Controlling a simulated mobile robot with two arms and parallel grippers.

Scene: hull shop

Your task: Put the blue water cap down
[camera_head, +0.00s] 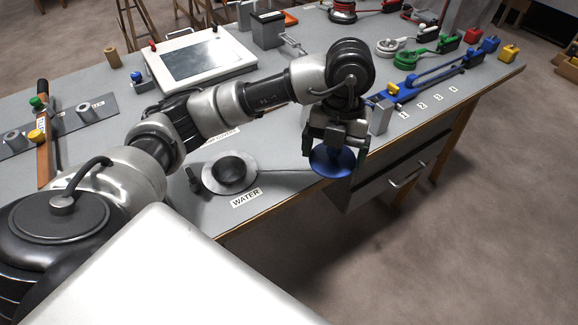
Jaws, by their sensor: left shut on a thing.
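The blue water cap (333,162) is a round blue disc. My left gripper (333,143) is shut on it and holds it at the front edge of the grey bench, beside the drawer. Its height over the bench is hard to tell. A grey round plate with a dark round opening (231,170) lies on the bench to the left of the cap, behind the WATER label (246,198). My left arm reaches across the bench from the left. My right gripper is not in view.
A white framed panel (195,60) and a grey vise (268,30) stand at the back. Green and blue tools lie on the right beside numbered labels. An orange-brown bar (43,140) lies at the left. Bare bench (285,185) shows between the plate and the cap.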

